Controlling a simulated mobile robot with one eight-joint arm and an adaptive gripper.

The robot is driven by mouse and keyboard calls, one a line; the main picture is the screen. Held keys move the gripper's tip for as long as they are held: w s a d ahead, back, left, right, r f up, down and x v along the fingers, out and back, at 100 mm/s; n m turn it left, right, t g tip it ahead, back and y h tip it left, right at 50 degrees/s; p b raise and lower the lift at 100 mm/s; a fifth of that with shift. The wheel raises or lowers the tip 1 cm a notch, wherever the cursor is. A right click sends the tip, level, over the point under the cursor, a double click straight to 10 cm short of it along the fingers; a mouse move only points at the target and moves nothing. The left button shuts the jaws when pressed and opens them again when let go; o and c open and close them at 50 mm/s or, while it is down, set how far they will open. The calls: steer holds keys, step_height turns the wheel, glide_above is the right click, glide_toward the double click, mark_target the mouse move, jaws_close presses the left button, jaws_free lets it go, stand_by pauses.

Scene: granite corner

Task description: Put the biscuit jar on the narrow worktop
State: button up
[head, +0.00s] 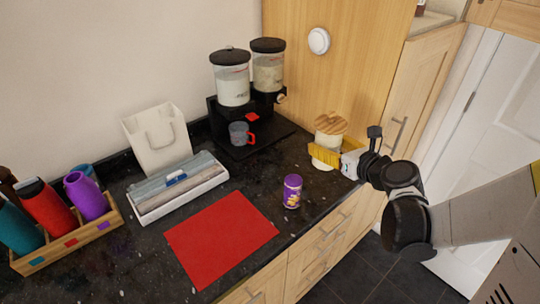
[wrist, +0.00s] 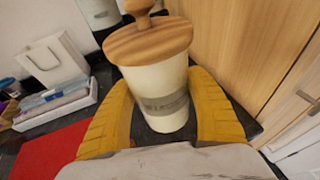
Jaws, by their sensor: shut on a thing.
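The biscuit jar (head: 328,139) is cream with a round wooden lid and a knob. It is at the right end of the dark speckled worktop (head: 262,186), near the wood panel. In the wrist view the jar (wrist: 158,85) fills the middle, with a grey label band on its front. My gripper (head: 325,156) has its yellow fingers on both sides of the jar's body and is shut on it. The jar looks roughly upright. I cannot tell whether its base touches the worktop. Which surface is the narrow worktop is not clear.
A black double dispenser (head: 232,80) with a grey mug (head: 238,134) stands behind, left of the jar. A white tray (head: 180,188), white bag (head: 157,138) and bottle crate (head: 70,247) are further left.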

steer(key=w+d+n+g+y+b, duration=0.2)
steer(key=w+d+n+y, duration=0.1)
steer(key=w+d, duration=0.55)
steer(key=shift+y, duration=0.3)
steer(key=shift+s+a+f+b, duration=0.25)
steer(key=shift+a+f+b, duration=0.8)
steer(key=shift+a+f, duration=0.7)
steer(key=shift+s+a+f+b, duration=0.25)
steer(key=shift+a+f+b, duration=0.75)
steer(key=shift+a+f, duration=0.7)
steer(key=shift+s+a+f+b, duration=0.25)
steer(key=shift+a+f+b, duration=0.8)
steer(key=shift+a+f, duration=0.65)
steer(key=shift+d+f, duration=0.25)
steer(key=shift+f, duration=0.05)
steer(key=shift+f, duration=0.15)
steer(key=o, duration=1.4)
steer(key=shift+c, duration=0.2)
steer(key=shift+o, duration=0.2)
